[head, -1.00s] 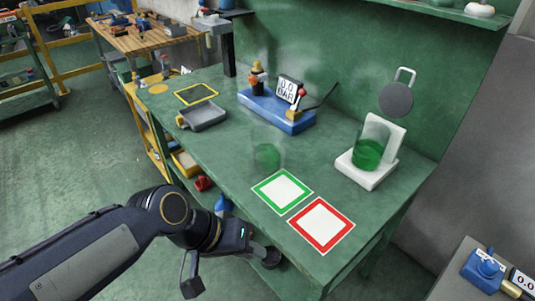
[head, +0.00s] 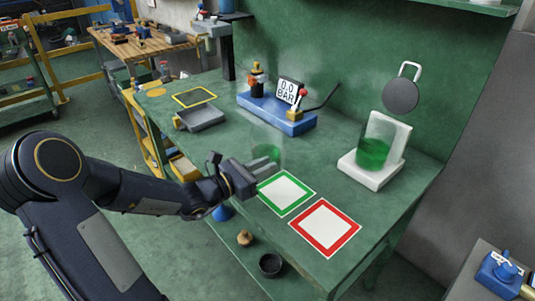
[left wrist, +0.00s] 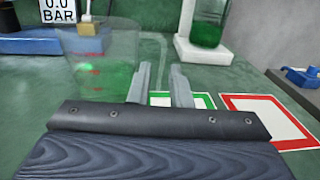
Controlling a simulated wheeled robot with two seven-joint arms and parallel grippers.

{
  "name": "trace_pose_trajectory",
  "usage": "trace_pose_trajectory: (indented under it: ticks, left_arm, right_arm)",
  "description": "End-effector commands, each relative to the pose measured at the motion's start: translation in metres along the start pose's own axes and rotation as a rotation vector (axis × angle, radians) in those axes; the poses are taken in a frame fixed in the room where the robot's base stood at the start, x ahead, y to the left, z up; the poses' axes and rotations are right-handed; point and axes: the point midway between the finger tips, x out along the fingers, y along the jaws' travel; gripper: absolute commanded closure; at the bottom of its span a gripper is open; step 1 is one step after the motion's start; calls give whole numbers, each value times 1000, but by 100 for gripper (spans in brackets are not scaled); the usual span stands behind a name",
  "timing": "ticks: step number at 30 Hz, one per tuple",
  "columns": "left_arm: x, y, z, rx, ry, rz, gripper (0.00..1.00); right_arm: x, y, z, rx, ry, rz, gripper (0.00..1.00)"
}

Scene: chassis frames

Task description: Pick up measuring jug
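A clear measuring jug (head: 268,153) with some green in its lower part stands on the green bench, left of and behind the green-framed square. It also shows in the left wrist view (left wrist: 105,62), with its clear handle on the right side. My left gripper (head: 265,167) is at the near side of the jug, low over the bench. In the left wrist view its two fingers (left wrist: 160,85) are apart, with nothing seen gripped between them. The handle appears just beyond and between the fingers; I cannot tell whether they touch it. My right gripper is not in view.
A beaker of green liquid (head: 373,152) stands on a white stand (head: 370,176) at the right. A blue gauge rig (head: 275,113) and a grey tray (head: 202,118) lie further back. Green-framed (head: 286,193) and red-framed (head: 325,229) squares mark the bench front.

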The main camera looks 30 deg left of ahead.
Motion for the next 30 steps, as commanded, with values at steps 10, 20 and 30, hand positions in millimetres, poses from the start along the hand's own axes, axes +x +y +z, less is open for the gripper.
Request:
trace_pose_trajectory:
  ticks: [10,20,30]
  left_arm:
    - [47,-4,7,1,-1,-6,82]
    - [64,-4,7,5,1,-4,82]
    - [64,-4,7,5,2,-4,100]
  right_arm:
    - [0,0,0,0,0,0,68]
    - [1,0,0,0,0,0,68]
    - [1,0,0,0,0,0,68]
